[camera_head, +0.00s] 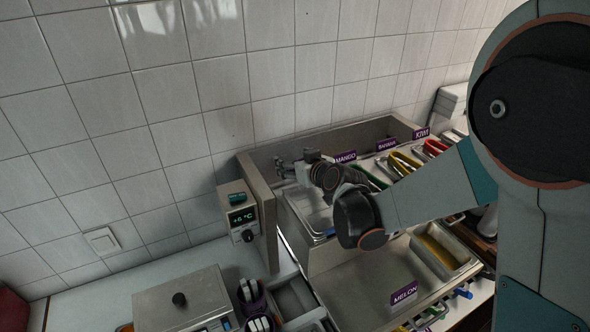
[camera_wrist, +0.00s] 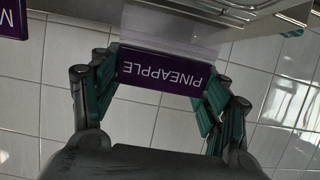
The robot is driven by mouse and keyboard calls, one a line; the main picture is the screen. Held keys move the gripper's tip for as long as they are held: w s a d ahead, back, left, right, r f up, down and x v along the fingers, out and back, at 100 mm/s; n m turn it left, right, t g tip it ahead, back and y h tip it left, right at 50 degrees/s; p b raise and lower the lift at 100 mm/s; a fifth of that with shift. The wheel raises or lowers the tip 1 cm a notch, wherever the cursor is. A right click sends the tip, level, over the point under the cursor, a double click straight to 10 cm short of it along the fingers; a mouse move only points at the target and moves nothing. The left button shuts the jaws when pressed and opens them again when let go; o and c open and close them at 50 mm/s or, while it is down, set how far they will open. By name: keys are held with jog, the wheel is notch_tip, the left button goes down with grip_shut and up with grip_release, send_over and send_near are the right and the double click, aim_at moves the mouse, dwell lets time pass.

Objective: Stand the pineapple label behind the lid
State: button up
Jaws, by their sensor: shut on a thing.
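The purple pineapple label (camera_wrist: 165,72), lettered in white, is between the fingers of my gripper (camera_wrist: 163,85) in the wrist view. It looks upside down there, with a pale clear panel (camera_wrist: 170,42) adjoining it. In the head view my gripper (camera_head: 288,170) is at the left end of the raised topping rack, close to its back wall. I cannot make out the pineapple label in that view. A shiny clear or metal cover, perhaps the lid (camera_head: 310,212), lies at the rack's left end, below my gripper. My arm hides part of the rack.
Mango (camera_head: 345,157), banana (camera_head: 386,145) and kiwi (camera_head: 421,133) labels stand along the rack's back. A melon label (camera_head: 404,293) stands on the lower front tier. A temperature display (camera_head: 242,217) is fixed at the rack's left side. A knobbed steel box (camera_head: 180,300) stands front left.

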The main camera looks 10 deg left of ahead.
jog(key=shift+f, duration=0.45)
jog(key=shift+f+b, duration=0.45)
jog(key=shift+b, duration=0.05)
jog(key=shift+f, duration=0.2)
jog(key=o, duration=1.1)
jog(key=shift+r, duration=0.2)
